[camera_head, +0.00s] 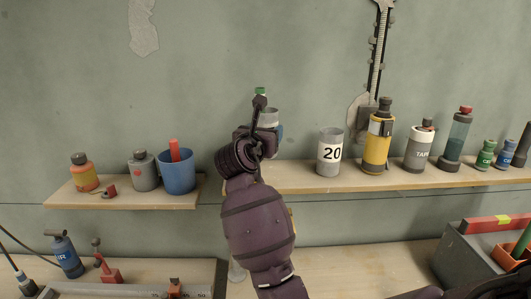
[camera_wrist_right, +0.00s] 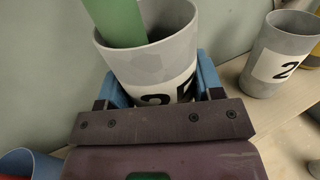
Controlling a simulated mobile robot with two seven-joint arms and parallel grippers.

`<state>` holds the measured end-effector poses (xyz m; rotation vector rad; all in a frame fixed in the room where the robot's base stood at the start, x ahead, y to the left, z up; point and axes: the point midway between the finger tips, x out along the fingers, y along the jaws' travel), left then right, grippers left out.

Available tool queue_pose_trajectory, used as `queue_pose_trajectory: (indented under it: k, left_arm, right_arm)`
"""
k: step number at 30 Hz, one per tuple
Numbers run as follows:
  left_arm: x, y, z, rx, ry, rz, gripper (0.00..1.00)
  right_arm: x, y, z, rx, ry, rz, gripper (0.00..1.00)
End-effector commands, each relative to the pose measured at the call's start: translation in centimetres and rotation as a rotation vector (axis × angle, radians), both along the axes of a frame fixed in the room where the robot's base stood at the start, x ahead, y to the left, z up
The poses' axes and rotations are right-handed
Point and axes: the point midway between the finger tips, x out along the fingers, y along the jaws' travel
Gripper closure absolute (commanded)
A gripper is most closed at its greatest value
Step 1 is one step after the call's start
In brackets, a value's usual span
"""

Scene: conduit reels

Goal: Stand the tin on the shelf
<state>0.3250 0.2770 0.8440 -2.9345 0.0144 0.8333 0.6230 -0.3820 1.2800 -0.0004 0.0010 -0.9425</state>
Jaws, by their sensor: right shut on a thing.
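A grey tin (camera_wrist_right: 155,62) with a white label and dark print, partly hidden, is in my right gripper (camera_wrist_right: 158,92). Its blue finger pads press on both sides of the tin. A green stick (camera_wrist_right: 115,20) stands in the tin. In the head view the tin (camera_head: 269,117) shows behind my right wrist, near the left part of the right-hand shelf (camera_head: 300,178). Whether its base touches the shelf is hidden. My left gripper is out of view.
A second grey tin (camera_head: 330,153) marked 20 stands on the shelf to the right, beside a yellow bottle (camera_head: 377,142). Free board lies between it and my gripper. A lower left shelf (camera_head: 120,200) holds a blue cup (camera_head: 177,173) and other containers.

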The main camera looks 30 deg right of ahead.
Motion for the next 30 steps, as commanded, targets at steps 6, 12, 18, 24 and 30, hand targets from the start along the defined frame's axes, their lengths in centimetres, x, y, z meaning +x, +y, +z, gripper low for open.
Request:
queue_pose_trajectory:
  k: [6, 12, 18, 24, 30]
  left_arm:
    - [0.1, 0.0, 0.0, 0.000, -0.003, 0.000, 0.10]
    - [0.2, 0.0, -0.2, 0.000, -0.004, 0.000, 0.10]
    - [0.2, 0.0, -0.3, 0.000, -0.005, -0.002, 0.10]
    - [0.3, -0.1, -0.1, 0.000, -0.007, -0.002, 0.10]
    - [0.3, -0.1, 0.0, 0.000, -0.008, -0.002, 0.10]
  right_arm:
    - [0.0, 0.0, -1.3, 0.000, 0.000, 0.000, 0.63]
    - [0.0, 0.0, -3.6, 0.000, 0.003, 0.000, 0.63]
    - [0.0, 0.0, -5.3, 0.000, 0.000, 0.000, 0.63]
    - [0.0, 0.0, -5.3, 0.000, -0.001, 0.000, 0.63]
    - [0.0, 0.0, -5.5, 0.001, -0.001, 0.000, 0.32]
